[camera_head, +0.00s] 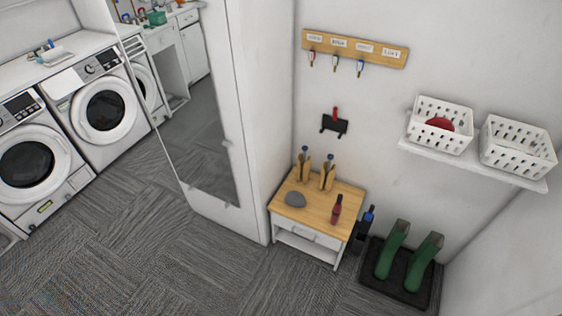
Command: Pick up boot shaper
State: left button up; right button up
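Two upright tan, wood-coloured pieces with blue tops stand at the back of a small cabinet; they look like boot shapers. One is on the left (302,169) and the other on the right (327,176). They stand apart, close to the wall. Two green boots, a left one (391,250) and a right one (424,262), stand on a black tray (408,294) on the floor. Neither of my grippers is in view.
The wooden cabinet top (317,206) also holds a grey lump (295,199) and a red bottle (336,210). A dark blue-topped object (366,222) stands between cabinet and tray. A shelf (470,164) with white baskets juts out at right. Carpet (190,265) in front is clear.

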aim_at(303, 167)
jog(key=i+j+u, duration=0.2)
jog(key=i, duration=0.3)
jog(key=i+j+u, duration=0.2)
jog(key=i, duration=0.3)
jog(key=i+z, duration=0.15)
jog(key=z, duration=0.2)
jog(key=i+j+z, duration=0.1)
jog(key=z, duration=0.25)
jog(key=i+j+z, duration=0.1)
jog(key=z, duration=0.25)
